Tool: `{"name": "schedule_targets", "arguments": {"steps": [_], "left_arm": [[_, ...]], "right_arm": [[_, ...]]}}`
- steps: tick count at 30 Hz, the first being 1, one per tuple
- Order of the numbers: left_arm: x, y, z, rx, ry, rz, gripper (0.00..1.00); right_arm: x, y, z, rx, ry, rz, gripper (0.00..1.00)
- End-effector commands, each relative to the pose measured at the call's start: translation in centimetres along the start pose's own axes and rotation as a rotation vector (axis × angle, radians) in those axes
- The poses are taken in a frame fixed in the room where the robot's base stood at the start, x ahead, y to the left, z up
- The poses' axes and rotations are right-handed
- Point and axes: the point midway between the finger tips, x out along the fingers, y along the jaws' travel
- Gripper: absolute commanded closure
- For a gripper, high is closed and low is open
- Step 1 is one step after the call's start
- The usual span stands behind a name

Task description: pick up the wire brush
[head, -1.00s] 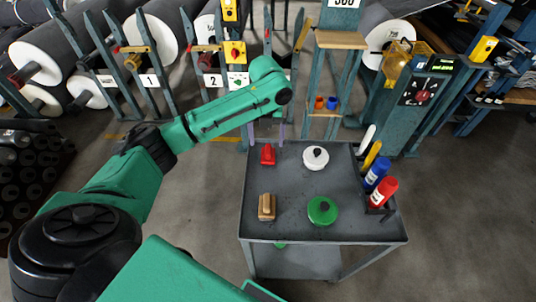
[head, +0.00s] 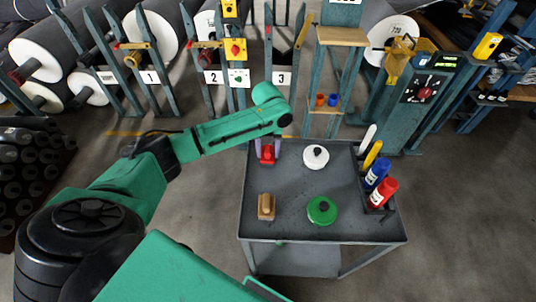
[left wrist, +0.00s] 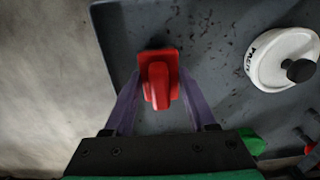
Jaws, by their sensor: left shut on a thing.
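A red handled tool (head: 268,153) is at the back left of the grey cart top; it also shows in the left wrist view (left wrist: 158,82). My left gripper (head: 267,147) comes down over it, with its purple fingers on either side, shut on it. I cannot tell whether it is clear of the cart top. A brown wooden block-shaped tool (head: 266,206) lies nearer the front left, apart from the gripper. No bristles show on either, so I cannot tell which is the wire brush. My right gripper is not in view.
The grey cart (head: 290,228) also carries a white round container (head: 315,157) and a green round one (head: 322,210). Blue (head: 377,172) and red (head: 383,193) bottles stand in a holder along its right edge. Racks with big rolls stand behind. The cart's middle is clear.

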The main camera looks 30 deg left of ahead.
Motion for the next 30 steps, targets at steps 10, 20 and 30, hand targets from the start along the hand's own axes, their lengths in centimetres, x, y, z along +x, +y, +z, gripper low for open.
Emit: {"name": "schedule_targets", "arguments": {"steps": [10, 20, 30], "left_arm": [[-2.2, 0.0, 0.1, 0.001, -0.002, -0.002, 1.0], [-12.8, -0.1, 0.1, 0.0, -0.006, -0.005, 1.0], [-20.0, 0.0, 0.1, 0.0, -0.001, 0.0, 1.0]], "right_arm": [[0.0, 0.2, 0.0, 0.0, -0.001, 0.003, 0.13], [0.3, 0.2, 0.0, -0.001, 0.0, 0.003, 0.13], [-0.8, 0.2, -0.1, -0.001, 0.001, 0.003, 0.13]]}}
